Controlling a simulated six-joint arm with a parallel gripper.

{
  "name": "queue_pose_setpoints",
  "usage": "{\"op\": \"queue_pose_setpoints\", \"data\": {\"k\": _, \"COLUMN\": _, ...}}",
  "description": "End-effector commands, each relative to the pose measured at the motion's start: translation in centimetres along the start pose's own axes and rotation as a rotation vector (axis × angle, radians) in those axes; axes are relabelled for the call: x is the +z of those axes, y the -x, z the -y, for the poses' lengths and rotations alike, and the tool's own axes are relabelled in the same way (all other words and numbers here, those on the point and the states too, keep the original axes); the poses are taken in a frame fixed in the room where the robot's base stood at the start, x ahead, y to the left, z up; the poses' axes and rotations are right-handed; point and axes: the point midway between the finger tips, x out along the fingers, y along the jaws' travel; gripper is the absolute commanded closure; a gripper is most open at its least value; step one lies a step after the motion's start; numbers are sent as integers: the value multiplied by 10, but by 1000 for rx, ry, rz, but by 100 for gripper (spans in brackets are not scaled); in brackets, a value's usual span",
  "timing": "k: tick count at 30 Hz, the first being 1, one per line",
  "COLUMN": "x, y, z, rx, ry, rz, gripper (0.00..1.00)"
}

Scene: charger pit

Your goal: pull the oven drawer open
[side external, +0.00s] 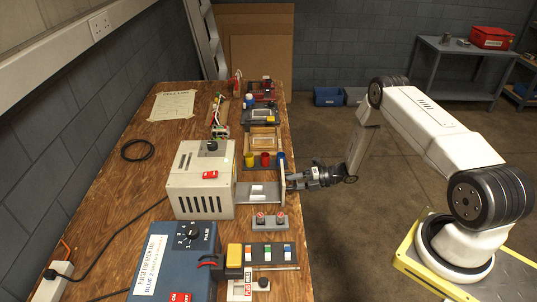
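My gripper (289,181) is at the drawer's outer end, at the table's right edge. Its fingers are small and dark here. I cannot tell whether they are closed on the drawer's handle or touching it.
A blue control box (175,262) stands nearer. The floor right of the table is clear around my arm.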

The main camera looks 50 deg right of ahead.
Motion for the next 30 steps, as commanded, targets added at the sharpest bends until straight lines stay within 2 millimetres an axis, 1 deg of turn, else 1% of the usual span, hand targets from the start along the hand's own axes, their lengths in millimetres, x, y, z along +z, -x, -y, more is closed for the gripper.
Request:
{"op": "queue_pose_setpoints", "data": {"k": 7, "x": 0, "y": 0, "z": 0, "rx": 0, "ry": 0, "rz": -2, "gripper": 50}}
{"op": "queue_pose_setpoints", "data": {"k": 11, "x": 0, "y": 5, "z": 0, "rx": 0, "ry": 0, "rz": -2, "gripper": 50}}
{"op": "queue_pose_setpoints", "data": {"k": 17, "x": 0, "y": 24, "z": 0, "rx": 0, "ry": 0, "rz": 0, "gripper": 50}}
{"op": "queue_pose_setpoints", "data": {"k": 27, "x": 0, "y": 65, "z": 0, "rx": 1, "ry": -1, "rz": 1, "gripper": 50}}
{"op": "queue_pose_setpoints", "data": {"k": 30, "x": 0, "y": 73, "z": 0, "rx": 1, "ry": 0, "rz": 0, "gripper": 50}}
